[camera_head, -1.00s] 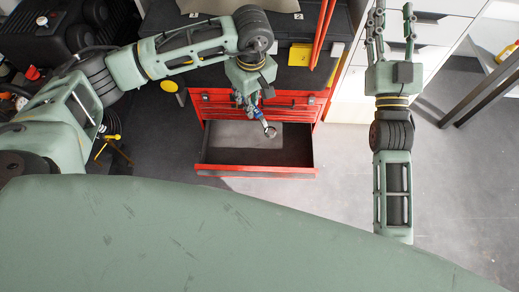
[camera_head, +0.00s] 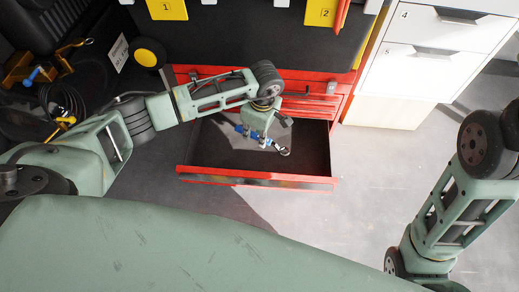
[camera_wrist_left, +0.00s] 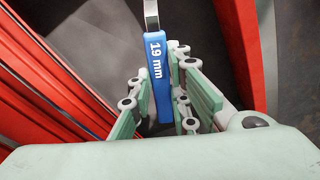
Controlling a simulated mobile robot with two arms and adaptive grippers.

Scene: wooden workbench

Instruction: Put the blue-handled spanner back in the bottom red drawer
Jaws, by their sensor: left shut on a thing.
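The blue-handled spanner (camera_wrist_left: 158,75) is in my left gripper (camera_wrist_left: 168,105), whose fingers are on both sides of the handle marked "19 mm". In the head view the left gripper (camera_head: 258,138) is over the open bottom red drawer (camera_head: 255,181), and the spanner's metal ring end (camera_head: 284,151) points right. I cannot tell whether the spanner touches the drawer floor. The drawer is pulled out and its dark inside looks otherwise empty. My right gripper is out of view; only its arm shows at the right.
The red cabinet (camera_head: 318,88) has shut drawers above the open one. White drawers (camera_head: 428,50) stand at the right. Yellow labels "1" (camera_head: 166,9) and "2" (camera_head: 321,12) are at the back. A coiled black cable and tools lie at the left. Grey floor is clear in front.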

